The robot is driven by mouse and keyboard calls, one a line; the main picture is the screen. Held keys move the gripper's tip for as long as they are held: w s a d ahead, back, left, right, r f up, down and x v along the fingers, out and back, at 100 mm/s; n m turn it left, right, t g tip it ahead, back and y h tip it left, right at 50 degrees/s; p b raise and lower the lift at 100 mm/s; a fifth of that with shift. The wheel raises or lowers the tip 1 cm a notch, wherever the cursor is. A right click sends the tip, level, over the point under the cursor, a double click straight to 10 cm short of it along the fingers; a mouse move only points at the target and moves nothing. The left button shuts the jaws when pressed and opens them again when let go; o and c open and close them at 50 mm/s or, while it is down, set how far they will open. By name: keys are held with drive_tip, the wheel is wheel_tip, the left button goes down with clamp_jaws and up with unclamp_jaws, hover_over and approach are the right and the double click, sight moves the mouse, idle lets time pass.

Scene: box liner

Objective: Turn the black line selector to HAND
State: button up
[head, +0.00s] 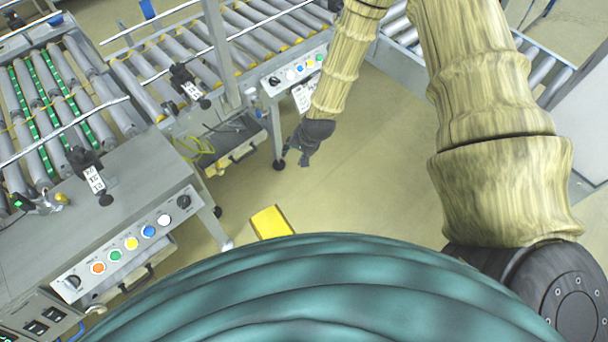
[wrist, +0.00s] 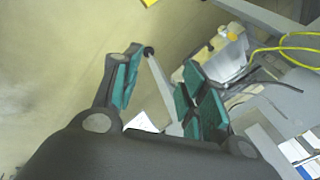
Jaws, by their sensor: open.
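The near grey control panel (head: 130,243) carries a black rotary knob (head: 73,282) at its left end and another black knob (head: 184,202) at its right end, with coloured buttons between. The far panel (head: 295,72) also has a black knob (head: 274,81) at its left. Position markings are too small to read, so I cannot tell which knob is the line selector or where it points. My gripper (head: 293,158) hangs below and in front of the far panel, apart from the knobs. In the wrist view, my gripper (wrist: 162,58) is open and empty, its green-padded fingers spread.
Roller conveyors (head: 75,95) fill the left and back. A yellow block (head: 270,222) shows near my body. A yellow cable (head: 193,147) hangs under the conveyor; it also shows in the wrist view (wrist: 285,48). A leg (head: 277,145) stands beside my gripper. Floor right of it is clear.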

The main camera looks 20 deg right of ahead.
drive_tip(key=s+f+n+g+p, duration=0.1)
drive_tip(key=s+f, duration=0.1)
drive_tip(key=s, duration=0.6)
drive_tip(key=shift+s+a+f+n, duration=0.15)
drive_tip(key=shift+a+n, duration=0.25)
drive_tip(key=shift+a, duration=0.05)
